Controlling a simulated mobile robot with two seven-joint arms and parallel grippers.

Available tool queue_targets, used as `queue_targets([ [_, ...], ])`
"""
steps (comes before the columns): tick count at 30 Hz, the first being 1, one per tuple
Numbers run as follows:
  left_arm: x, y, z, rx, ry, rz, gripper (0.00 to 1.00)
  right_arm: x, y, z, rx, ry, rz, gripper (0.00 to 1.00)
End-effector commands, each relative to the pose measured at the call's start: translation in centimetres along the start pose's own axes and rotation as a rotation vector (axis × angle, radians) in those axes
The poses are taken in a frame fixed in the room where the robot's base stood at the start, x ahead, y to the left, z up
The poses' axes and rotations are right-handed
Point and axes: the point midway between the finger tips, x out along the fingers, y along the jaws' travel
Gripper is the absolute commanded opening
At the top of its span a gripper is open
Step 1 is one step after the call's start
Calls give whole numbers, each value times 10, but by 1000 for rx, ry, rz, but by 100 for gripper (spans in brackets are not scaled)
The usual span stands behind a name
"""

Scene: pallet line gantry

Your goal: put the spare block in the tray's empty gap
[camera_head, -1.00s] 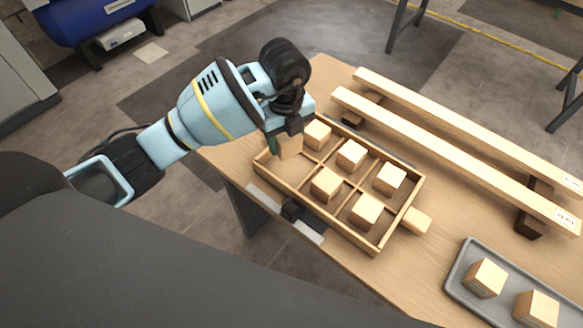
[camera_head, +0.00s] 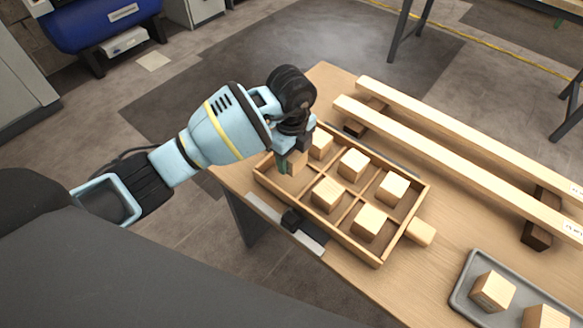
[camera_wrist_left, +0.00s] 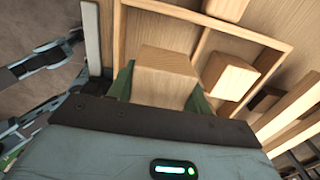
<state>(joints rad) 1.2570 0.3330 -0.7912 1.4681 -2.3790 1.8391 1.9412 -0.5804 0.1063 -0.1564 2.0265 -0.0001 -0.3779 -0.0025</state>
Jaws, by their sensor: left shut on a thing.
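The wooden tray (camera_head: 377,259) lies on the workbench and is divided into compartments. Several pale wooden blocks stand in it, such as a front block (camera_head: 327,194) and a back block (camera_head: 320,144). My left gripper (camera_head: 292,166) is shut on the spare block (camera_head: 298,160), over the tray's left front compartment. In the left wrist view the spare block (camera_wrist_left: 165,72) sits between the green fingers. Its underside is hidden, so I cannot tell whether it touches the tray floor. My right gripper is not in view.
Two long wooden rails (camera_head: 450,158) lie behind the tray on dark supports. A grey tray (camera_head: 466,291) with two blocks stands at the lower right. A wooden handle (camera_head: 421,232) sticks out of the tray's right side. A dark clamp (camera_head: 292,219) sits at the front edge.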

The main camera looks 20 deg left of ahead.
Motion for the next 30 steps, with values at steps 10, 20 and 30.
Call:
queue_targets([
  [10,27,1,0,-1,1,3,26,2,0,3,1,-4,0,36],
  [20,49,0,0,0,-1,-2,26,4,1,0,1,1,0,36],
  [30,53,0,0,0,0,-1,59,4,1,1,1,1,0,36],
])
